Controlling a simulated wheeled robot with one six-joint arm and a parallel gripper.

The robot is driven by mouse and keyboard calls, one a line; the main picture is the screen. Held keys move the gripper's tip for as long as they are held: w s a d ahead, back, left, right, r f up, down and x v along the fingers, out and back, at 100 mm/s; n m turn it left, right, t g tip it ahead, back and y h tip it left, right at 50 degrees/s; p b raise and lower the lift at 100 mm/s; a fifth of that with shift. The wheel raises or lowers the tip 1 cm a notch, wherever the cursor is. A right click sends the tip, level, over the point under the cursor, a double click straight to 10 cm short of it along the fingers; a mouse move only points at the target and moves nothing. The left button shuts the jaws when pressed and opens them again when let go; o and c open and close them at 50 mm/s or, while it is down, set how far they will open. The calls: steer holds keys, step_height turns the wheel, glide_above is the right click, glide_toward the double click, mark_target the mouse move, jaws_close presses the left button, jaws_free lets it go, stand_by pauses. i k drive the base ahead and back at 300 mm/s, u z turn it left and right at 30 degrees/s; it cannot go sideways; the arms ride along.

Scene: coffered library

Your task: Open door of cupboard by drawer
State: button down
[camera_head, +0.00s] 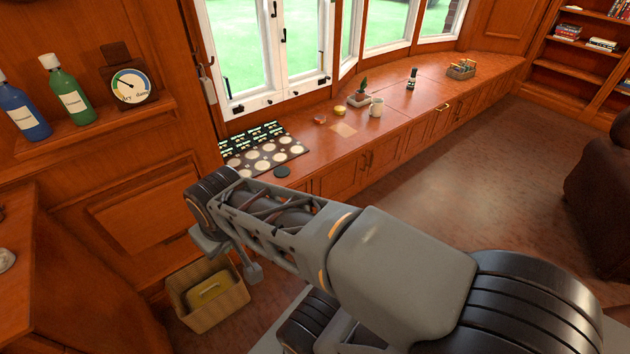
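A wooden cupboard (335,181) is built in under the window counter. Its paired doors look shut, with small handles (367,160) near where they meet. Farther right along the same front, a drawer front with a brass-coloured handle (441,107) sits beside more shut cupboard doors (470,107). My arm reaches from the lower right toward the left, and crosses in front of the nearest part of the cupboard. What seems to be my gripper (228,255) hangs below the arm's far end, partly hidden by the arm. It is away from the cupboard handles, and its fingers are not clear.
A bin (208,312) holding a yellow object stands on the floor below my arm's end. A dark armchair (603,195) is at the right. Open floor (455,185) lies before the cupboards.

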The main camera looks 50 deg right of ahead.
mark_target(339, 181)
steer(key=u, duration=0.1)
steer(key=i, duration=0.6)
steer(key=z, duration=2.1)
steer(key=i, duration=0.5)
steer(key=z, duration=0.65)
steer(key=i, duration=1.5)
steer(key=u, duration=0.75)
